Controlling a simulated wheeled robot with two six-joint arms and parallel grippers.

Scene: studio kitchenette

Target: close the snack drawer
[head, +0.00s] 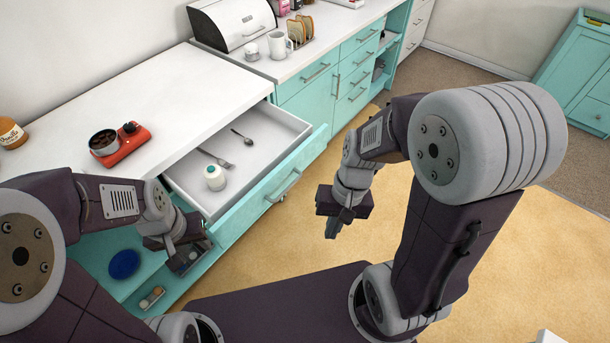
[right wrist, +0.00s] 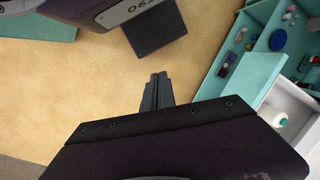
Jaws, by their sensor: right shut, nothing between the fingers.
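A teal-fronted drawer stands pulled out from under the white counter in the head view, with its bare front panel (head: 240,217) facing me. Its bar handle (head: 284,186) is on the front. Inside are a white jar (head: 214,178), a fork (head: 215,159) and a spoon (head: 242,137). The jar also shows in the right wrist view (right wrist: 273,117). My left gripper (head: 182,262) is near the drawer's left front corner; its finger opening is unclear. My right gripper (head: 332,232) is shut and empty above the floor, right of the drawer and apart from it.
An open shelf below the drawer holds a blue disc (head: 124,264) and small items. On the counter (head: 190,90) are a red stove with a pot (head: 104,143) and an orange jar (head: 11,133). A mug (head: 279,44) and toast rack stand farther back. The floor right of the drawer is clear.

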